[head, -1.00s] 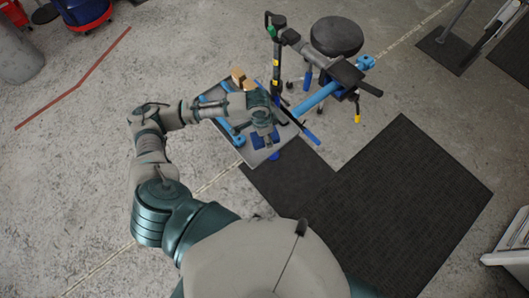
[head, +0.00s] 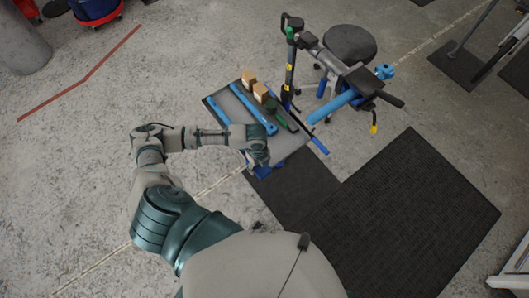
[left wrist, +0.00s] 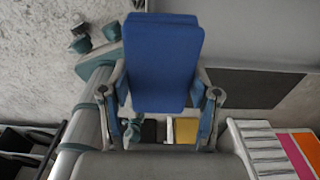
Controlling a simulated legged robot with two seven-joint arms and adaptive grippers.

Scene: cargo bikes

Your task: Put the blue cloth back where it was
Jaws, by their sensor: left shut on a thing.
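The blue cloth (left wrist: 162,60) is a folded, thick blue pad. In the left wrist view it sits between the two fingers of my left gripper (left wrist: 160,92), which is shut on it. In the head view my left gripper (head: 260,163) is at the near edge of a grey tray table (head: 285,147). Only a little of the blue shows under the gripper there, and most of the cloth is hidden. I cannot tell the height of the cloth above the table or floor. My right gripper is in neither view.
On the tray lie blue tools (head: 253,106), two small cardboard boxes (head: 260,92) and a dark green item (head: 281,116). A blue and black work stand (head: 345,98) and a round stool (head: 350,43) stand behind. Dark mats (head: 420,215) cover the floor at right.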

